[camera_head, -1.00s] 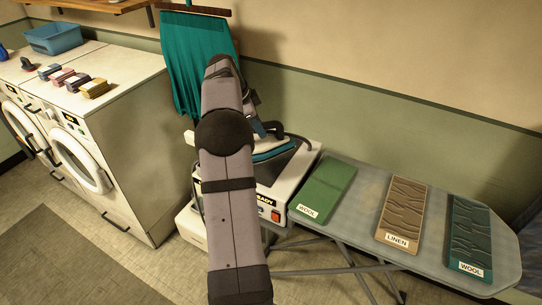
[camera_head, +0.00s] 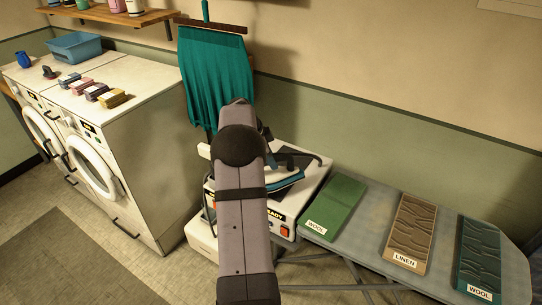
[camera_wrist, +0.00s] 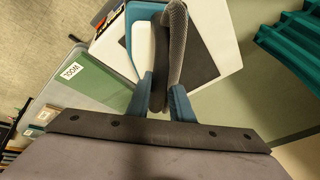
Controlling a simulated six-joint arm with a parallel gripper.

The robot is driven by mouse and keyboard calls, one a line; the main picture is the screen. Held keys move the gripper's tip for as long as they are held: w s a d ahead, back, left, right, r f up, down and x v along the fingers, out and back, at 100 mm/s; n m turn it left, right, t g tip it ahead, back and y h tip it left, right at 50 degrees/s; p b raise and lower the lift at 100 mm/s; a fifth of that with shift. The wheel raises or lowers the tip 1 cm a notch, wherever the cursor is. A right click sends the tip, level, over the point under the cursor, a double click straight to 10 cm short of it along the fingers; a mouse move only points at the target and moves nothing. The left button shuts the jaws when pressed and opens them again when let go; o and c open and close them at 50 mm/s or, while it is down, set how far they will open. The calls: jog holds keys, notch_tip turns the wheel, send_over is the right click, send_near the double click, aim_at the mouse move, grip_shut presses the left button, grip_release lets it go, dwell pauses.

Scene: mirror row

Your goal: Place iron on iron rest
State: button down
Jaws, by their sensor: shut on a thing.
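The iron (camera_head: 286,182), white and teal with a dark handle, is over the white station with the READY label. It also shows in the wrist view (camera_wrist: 143,48), where my gripper (camera_wrist: 160,106) has its two blue fingers closed on the handle. The iron rest appears to be the dark plate (camera_wrist: 198,58) on top of the station (camera_head: 284,222). The iron overlaps this plate in view; I cannot tell whether it touches. In the head view my arm hides my gripper and part of the iron and station.
The ironing board (camera_head: 376,205) carries a green pad (camera_head: 334,203), a tan LINEN pad (camera_head: 412,228) and a dark teal WOOL pad (camera_head: 478,255). A teal cloth (camera_head: 212,80) hangs behind the station. Washing machines (camera_head: 120,150) with several small blocks stand at left.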

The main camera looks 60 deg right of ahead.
aim_at(271, 176)
jog(key=shift+f+p, duration=0.55)
jog(key=shift+f, duration=0.85)
jog(key=shift+d+f, duration=0.1)
jog(key=shift+f, duration=0.05)
jog(key=c, duration=1.6)
grip_release()
jog(key=shift+o, duration=0.2)
jog(key=b+v, duration=0.4)
jog(key=v, duration=0.8)
